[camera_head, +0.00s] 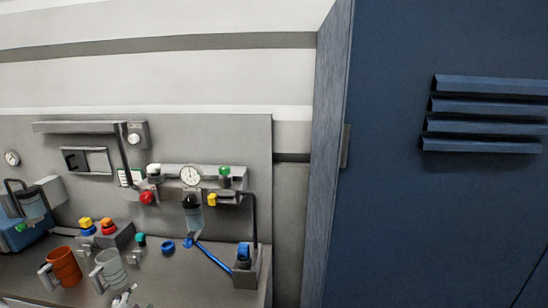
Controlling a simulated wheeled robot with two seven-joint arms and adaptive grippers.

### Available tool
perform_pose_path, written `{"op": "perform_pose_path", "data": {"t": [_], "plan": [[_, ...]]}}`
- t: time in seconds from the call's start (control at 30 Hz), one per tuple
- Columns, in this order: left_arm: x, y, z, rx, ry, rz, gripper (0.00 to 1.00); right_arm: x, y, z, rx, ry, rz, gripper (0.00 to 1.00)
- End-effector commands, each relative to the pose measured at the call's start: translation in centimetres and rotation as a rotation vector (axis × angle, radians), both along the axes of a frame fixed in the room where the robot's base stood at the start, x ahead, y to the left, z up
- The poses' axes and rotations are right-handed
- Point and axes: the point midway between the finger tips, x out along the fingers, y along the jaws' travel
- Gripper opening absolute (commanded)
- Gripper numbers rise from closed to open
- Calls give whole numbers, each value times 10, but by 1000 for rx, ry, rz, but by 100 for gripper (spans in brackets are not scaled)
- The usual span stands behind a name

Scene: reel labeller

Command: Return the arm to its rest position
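Neither of my grippers can be made out in the head view, and no arm of mine clearly shows. The task names no object other than the arm. A small pale item (122,298) at the bottom edge is too small and cut off to identify.
A grey bench (190,275) at lower left holds an orange mug (66,267), a pale grey mug (109,271) and several coloured knobs. A grey back panel (235,140) carries a round gauge (190,175). A large blue cabinet (430,200) fills the right side.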

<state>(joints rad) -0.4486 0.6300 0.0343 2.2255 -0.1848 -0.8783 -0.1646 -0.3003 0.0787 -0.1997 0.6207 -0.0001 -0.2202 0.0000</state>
Motion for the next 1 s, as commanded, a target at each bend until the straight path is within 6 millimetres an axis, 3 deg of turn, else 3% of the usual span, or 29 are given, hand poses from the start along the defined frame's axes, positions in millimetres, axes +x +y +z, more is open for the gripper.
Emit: {"op": "perform_pose_path", "data": {"t": [0.2,0.5,0.7,1.0], "plan": [[-40,-35,-33,-171,122,109,58,0,0,0,0,0,0,57],[-98,-90,-63,-390,305,245,58,0,0,0,0,0,1,57],[-135,-127,-72,-519,425,320,58,0,-1,0,-1,0,1,57],[-165,-158,-72,-622,528,376,58,0,-1,0,-1,1,1,57]]}}
